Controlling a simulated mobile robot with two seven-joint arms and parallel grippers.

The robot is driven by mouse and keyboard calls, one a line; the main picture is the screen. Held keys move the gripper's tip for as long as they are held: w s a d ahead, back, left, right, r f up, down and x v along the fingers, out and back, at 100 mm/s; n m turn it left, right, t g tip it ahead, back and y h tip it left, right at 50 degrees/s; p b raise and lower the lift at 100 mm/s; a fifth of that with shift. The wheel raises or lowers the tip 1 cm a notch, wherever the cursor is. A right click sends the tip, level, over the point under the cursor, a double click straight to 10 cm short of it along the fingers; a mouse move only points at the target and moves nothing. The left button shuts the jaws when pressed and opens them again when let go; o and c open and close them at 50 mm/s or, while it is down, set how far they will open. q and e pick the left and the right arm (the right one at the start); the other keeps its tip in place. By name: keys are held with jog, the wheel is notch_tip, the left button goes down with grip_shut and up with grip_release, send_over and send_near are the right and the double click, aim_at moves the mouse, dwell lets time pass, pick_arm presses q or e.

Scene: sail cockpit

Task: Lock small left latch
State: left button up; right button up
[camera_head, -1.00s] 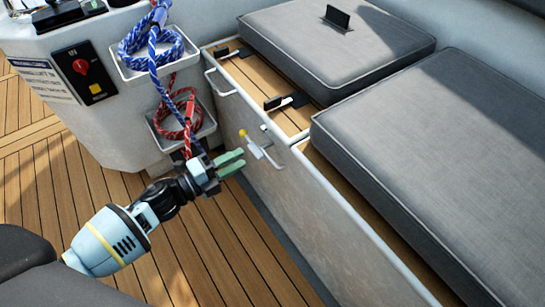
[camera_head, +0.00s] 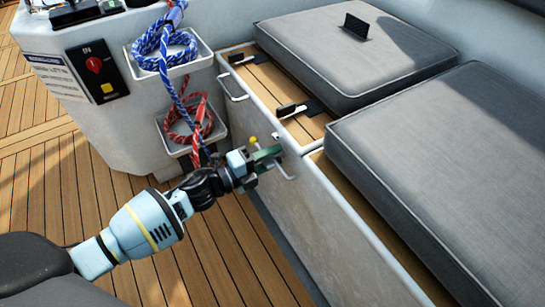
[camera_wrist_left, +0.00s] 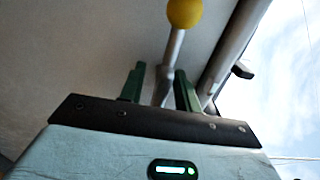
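The small latch has a thin metal lever with a yellow ball knob (camera_head: 253,140) on the front panel of the bench locker. The knob (camera_wrist_left: 185,12) and its lever (camera_wrist_left: 170,72) show large in the left wrist view. My left gripper (camera_head: 272,153) is at the panel, just below the knob, and partly hides the latch. Its green fingers (camera_wrist_left: 160,85) are apart, with the lever appearing between them in the left wrist view. I cannot tell whether either finger touches it. My right gripper is not in view.
The white locker panel (camera_head: 322,222) runs along my left gripper. A rail handle (camera_head: 233,85) and black latches (camera_head: 290,109) are farther back and above. Grey cushions (camera_head: 420,150) lie to the right. Coiled ropes hang in trays (camera_head: 190,62) at the left. The wooden floor (camera_head: 215,250) is clear.

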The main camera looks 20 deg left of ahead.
pick_arm(q)
jog(key=shift+w+d, duration=0.1)
jog(key=shift+w, duration=0.05)
jog(key=shift+c, duration=0.2)
grip_shut()
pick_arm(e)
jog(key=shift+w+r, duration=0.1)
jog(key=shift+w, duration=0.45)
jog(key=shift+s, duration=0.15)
